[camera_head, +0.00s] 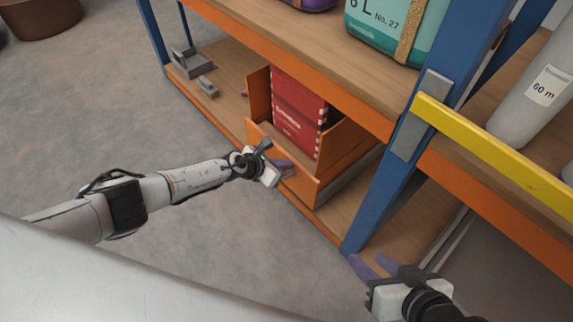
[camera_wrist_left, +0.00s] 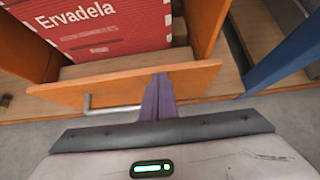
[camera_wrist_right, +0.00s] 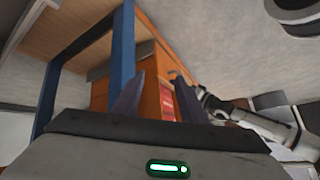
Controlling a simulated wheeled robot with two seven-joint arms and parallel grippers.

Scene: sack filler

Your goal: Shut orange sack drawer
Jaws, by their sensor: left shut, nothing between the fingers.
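The orange drawer (camera_head: 313,185) sits on the lower shelf, pulled partly out, with a red sack (camera_head: 297,112) standing in it. In the left wrist view its orange front panel (camera_wrist_left: 205,80) has a grey metal handle (camera_wrist_left: 110,108), and the red sack (camera_wrist_left: 105,28) is behind it. My left gripper (camera_head: 288,170) is shut and empty, its purple fingers (camera_wrist_left: 158,98) together at the front panel, right of the handle; whether they touch is unclear. My right gripper (camera_head: 378,266) is open and empty, near the blue post's foot. The right wrist view shows the orange drawer (camera_wrist_right: 148,98) between its fingers.
A blue rack post (camera_head: 385,190) stands right of the drawer, with a yellow bar (camera_head: 500,145) beside it. The upper shelf (camera_head: 300,38) overhangs the drawer and carries a teal container (camera_head: 385,38). Grey metal parts (camera_head: 188,62) lie left on the lower shelf. The floor in front is clear.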

